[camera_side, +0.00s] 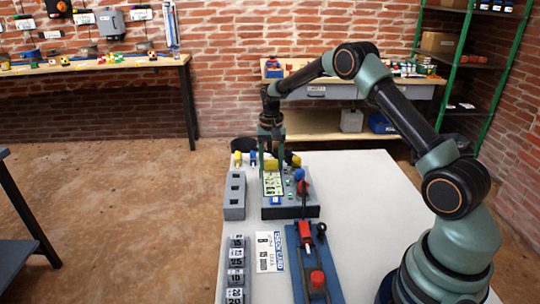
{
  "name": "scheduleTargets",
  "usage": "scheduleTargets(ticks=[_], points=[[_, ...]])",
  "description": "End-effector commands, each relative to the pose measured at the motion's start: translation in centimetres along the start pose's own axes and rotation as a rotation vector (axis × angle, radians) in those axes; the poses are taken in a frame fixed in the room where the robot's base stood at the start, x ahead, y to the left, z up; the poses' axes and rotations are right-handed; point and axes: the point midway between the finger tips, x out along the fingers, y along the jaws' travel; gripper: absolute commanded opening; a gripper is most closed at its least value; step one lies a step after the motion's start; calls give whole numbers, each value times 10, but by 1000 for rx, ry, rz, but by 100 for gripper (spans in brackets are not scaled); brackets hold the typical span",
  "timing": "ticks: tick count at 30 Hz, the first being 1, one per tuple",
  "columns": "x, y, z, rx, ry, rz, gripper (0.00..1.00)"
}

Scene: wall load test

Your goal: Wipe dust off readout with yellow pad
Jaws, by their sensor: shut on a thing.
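My gripper (271,168) points down over the back of a grey test box (292,211). Its two green fingers are shut on the yellow pad (271,164), which shows as a small yellow block between them. The readout (273,185) is a pale, dark-framed panel on the top left of the box, just in front of the pad. I cannot tell whether the pad touches it. Dust on the readout is too small to make out.
A red-and-black lever (304,190) and a blue knob (299,174) stand right of the readout. A grey socket block (235,196) lies to the left. Labelled weights (236,270), a printed card (269,252) and a blue fixture (316,265) are in front. The table's right side is clear.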

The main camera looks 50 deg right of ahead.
Motion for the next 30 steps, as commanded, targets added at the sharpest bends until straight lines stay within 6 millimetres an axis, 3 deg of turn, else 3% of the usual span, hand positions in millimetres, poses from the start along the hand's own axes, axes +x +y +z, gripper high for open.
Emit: scheduleTargets(ticks=[24,30], points=[[1,0,76,-2,-1,1,12],[2,0,56,1,0,0,12]])
